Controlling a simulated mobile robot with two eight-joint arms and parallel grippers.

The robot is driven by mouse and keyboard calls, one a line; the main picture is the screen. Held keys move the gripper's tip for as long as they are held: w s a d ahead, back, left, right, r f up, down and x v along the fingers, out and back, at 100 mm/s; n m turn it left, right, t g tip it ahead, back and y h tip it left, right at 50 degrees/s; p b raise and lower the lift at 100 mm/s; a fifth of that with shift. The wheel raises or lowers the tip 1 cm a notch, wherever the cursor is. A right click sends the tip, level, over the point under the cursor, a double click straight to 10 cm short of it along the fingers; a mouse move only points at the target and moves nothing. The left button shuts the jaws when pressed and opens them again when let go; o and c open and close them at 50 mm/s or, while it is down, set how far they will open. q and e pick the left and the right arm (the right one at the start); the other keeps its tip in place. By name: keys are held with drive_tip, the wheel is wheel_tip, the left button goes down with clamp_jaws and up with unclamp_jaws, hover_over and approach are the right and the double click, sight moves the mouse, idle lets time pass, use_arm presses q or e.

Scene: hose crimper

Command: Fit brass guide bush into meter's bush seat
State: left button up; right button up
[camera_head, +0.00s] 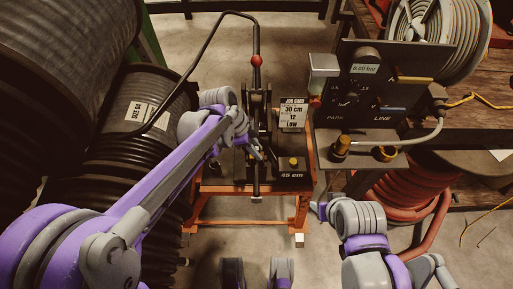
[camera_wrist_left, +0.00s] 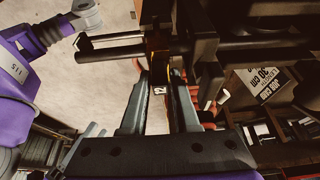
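The meter (camera_head: 362,85) is a dark panel with a lit display reading 0.00 bar. On its grey shelf stand a brass piece with a dark base (camera_head: 341,146) and a low brass ring-like piece (camera_head: 384,154). I cannot tell for certain which is the guide bush and which the seat. My left gripper (camera_head: 256,150) is at the black crimper, left of the meter. In the left wrist view its fingers (camera_wrist_left: 160,78) stand apart, with a small 12 tag and a yellowish part showing between them. My right gripper (camera_head: 318,209) is low, below the meter's shelf; its fingers are too small to read.
The crimper (camera_head: 258,125) stands on an orange frame (camera_head: 248,190), with a red-knobbed lever (camera_head: 257,60) and a job card (camera_head: 293,112). Black hose reels (camera_head: 115,150) crowd the left. A red hose coil (camera_head: 410,190) lies right. Open floor shows in front.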

use_arm(q)
drive_tip(key=shift+o, duration=1.4)
drive_tip(key=shift+r, duration=0.1)
drive_tip(key=p+v, duration=0.2)
drive_tip(key=v, duration=1)
drive_tip(key=s+a+f+n+t+y, duration=0.2)
drive_tip(key=s+a+f+n, duration=0.2)
drive_tip(key=s+a+n, duration=0.2)
drive_tip(key=s+a+f+n+t+y, duration=0.2)
drive_tip(key=s+a+f+n, duration=0.3)
drive_tip(key=s+n, duration=0.6)
drive_tip(key=shift+a+n+t, duration=0.5)
drive_tip(key=shift+a, duration=0.6)
wheel_tip(320, 180, up, 6)
drive_tip(key=w+p, duration=0.1)
drive_tip(key=p, duration=0.3)
drive_tip(key=shift+p, duration=0.4)
